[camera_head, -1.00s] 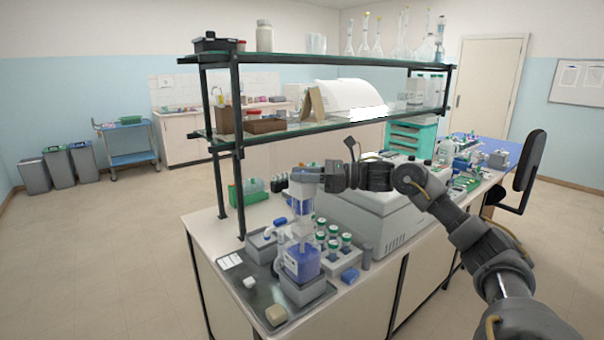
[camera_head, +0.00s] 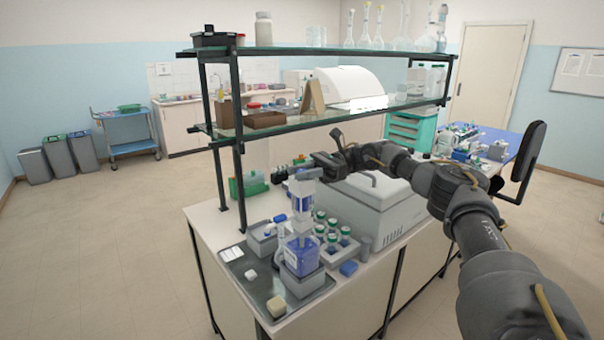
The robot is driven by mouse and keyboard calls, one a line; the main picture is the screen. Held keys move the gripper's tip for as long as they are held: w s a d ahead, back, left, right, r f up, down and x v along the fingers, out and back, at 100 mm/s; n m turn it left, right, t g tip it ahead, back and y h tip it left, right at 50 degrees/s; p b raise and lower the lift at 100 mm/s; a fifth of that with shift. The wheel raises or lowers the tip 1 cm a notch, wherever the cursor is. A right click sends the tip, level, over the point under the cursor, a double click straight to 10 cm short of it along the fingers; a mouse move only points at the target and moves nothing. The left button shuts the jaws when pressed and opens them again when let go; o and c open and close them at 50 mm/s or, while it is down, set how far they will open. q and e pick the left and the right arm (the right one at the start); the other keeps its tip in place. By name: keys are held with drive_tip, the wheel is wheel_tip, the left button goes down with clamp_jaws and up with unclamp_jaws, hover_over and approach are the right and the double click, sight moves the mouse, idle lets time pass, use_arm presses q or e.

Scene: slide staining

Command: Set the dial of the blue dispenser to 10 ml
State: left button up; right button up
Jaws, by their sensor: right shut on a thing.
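The blue dispenser (camera_head: 301,255) stands upright on a grey block at the near end of the bench. It has a blue-filled bottle below and a clear and blue upper barrel (camera_head: 303,202). My right arm reaches in from the right, and my right gripper (camera_head: 312,172) is at the top of the dispenser, shut on its upper part. The dial and its marks are too small to read, and the gripper partly hides the dispenser's top. My left gripper is not in view.
A rack of green-capped bottles (camera_head: 345,238) stands right behind the dispenser. A grey tray (camera_head: 262,288) lies under and left of it. A large white machine (camera_head: 400,218) stands to the right. The glass shelf (camera_head: 300,124) hangs above the bench behind.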

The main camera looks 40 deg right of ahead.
drive_tip(key=shift+n+g+b, duration=0.7)
drive_tip(key=shift+n+g, duration=0.2)
drive_tip(key=shift+g, duration=0.5)
drive_tip(key=o, duration=1)
